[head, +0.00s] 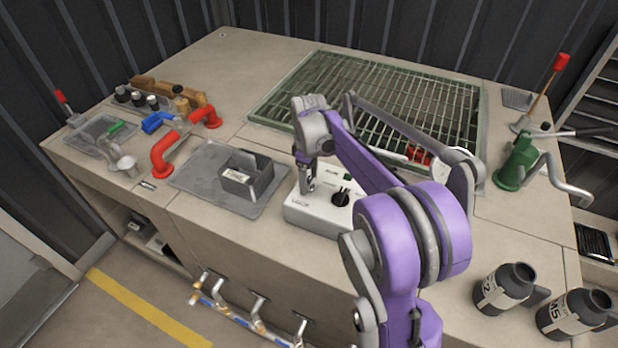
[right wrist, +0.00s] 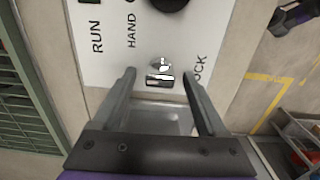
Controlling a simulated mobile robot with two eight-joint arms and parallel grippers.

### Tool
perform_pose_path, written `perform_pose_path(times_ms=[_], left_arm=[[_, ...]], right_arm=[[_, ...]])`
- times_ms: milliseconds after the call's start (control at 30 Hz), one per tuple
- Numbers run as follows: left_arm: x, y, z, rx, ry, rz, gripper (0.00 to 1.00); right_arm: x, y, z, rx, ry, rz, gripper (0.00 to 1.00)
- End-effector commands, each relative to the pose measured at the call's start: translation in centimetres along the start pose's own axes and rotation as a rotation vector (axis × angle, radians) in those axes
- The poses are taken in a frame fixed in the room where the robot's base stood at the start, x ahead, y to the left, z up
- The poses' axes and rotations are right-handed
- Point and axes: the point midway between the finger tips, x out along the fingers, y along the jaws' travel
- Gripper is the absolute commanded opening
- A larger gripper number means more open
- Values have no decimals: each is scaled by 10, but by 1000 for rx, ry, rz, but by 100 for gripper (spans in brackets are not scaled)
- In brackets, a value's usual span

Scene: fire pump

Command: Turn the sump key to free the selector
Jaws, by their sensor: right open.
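The white control box (head: 318,222) stands on the bench with a black selector knob (head: 342,197) on its top. In the right wrist view the box's panel (right wrist: 108,60) carries the words RUN and HAND and a partly hidden label ending in "OCK". The edge of the selector knob (right wrist: 170,3) shows at the top. The small silver sump key (right wrist: 160,70) sits in the panel below it. My right gripper (head: 308,186) is over the box's left part; it is open, and its fingers (right wrist: 160,84) lie either side of the key, apart from it. My left gripper is not in view.
A grey open-topped box (head: 246,183) stands on a tray left of the control box. A green-framed grating (head: 372,95) lies behind. Red pipework (head: 163,152) is at left, a green hand pump (head: 516,160) at right. Dark bottles (head: 505,287) stand at front right.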

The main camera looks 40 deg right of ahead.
Motion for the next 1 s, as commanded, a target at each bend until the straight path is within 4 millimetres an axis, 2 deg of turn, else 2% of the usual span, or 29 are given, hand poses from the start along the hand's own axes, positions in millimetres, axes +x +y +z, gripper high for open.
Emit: perform_pose_path(times_ms=[167,400,600,767,1000], left_arm=[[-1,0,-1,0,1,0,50],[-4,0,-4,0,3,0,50],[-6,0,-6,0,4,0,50],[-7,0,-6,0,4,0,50],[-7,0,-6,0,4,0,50]], right_arm=[[-18,0,0,0,0,0,75],[-68,0,0,1,0,0,75],[-98,0,0,1,0,0,75],[-107,0,0,0,0,0,75],[-108,0,0,0,0,0,75]])
